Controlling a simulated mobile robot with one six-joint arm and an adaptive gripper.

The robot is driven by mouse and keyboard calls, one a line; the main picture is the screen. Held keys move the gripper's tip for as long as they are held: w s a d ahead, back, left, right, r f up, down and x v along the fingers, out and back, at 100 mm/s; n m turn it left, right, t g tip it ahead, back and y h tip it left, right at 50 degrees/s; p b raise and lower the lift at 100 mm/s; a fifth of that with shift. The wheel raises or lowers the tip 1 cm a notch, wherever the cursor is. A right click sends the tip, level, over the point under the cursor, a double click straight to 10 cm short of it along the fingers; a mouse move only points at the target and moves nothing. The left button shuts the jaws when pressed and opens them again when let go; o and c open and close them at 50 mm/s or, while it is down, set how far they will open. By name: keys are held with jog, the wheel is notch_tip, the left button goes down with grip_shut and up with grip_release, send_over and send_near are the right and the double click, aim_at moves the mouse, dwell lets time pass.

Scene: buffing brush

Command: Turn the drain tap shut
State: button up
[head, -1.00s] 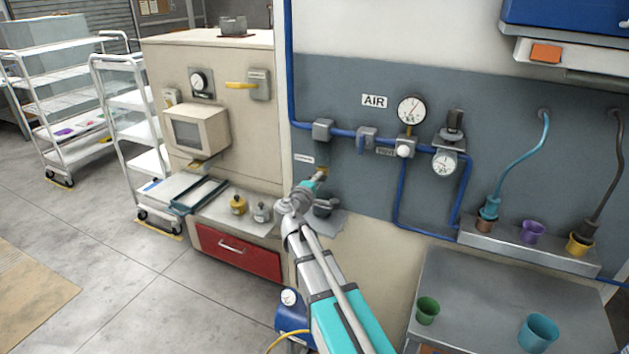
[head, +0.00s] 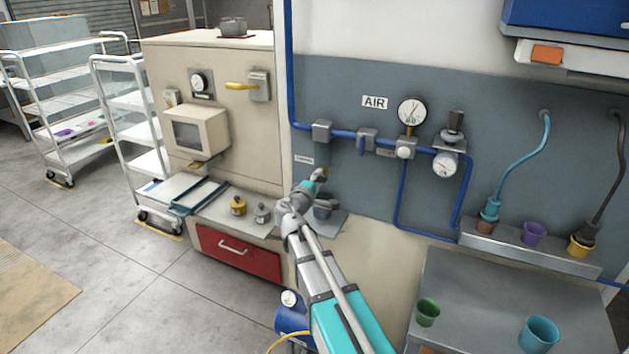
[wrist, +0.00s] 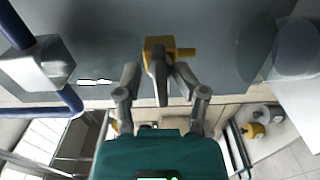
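The drain tap (wrist: 178,52) is a brass body on the grey wall panel, with a grey lever (wrist: 161,82) that points toward my gripper in the wrist view. My gripper (wrist: 157,75) is open, with one finger on each side of the lever. The right finger is very near the lever; I cannot tell if it touches. A gap shows on the left side. In the head view the tap (head: 321,172) is small and partly hidden by my gripper (head: 314,181).
Blue air pipes (head: 345,133) with a valve and gauges run along the panel to the right of the tap. A grey cup-like part (head: 326,208) sits just below my gripper. A beige cabinet (head: 230,110) stands at the left.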

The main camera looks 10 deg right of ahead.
jog(key=shift+s, duration=0.15)
jog(key=v, duration=1.2)
jog(key=shift+d+f, duration=0.1)
jog(key=shift+d, duration=0.05)
jog(key=s+d+f+m+g+y, duration=0.2)
jog(key=s+d+f+m+g, duration=0.5)
jog(key=d+f+g, duration=0.3)
jog(key=s+a+f+m+g+y, duration=0.3)
jog(key=s+f+y, duration=0.5)
jog(key=s, duration=0.3)
jog(key=shift+s+a+m+g+y, duration=0.3)
jog(key=shift+a+g, duration=0.25)
jog(key=shift+g, duration=0.25)
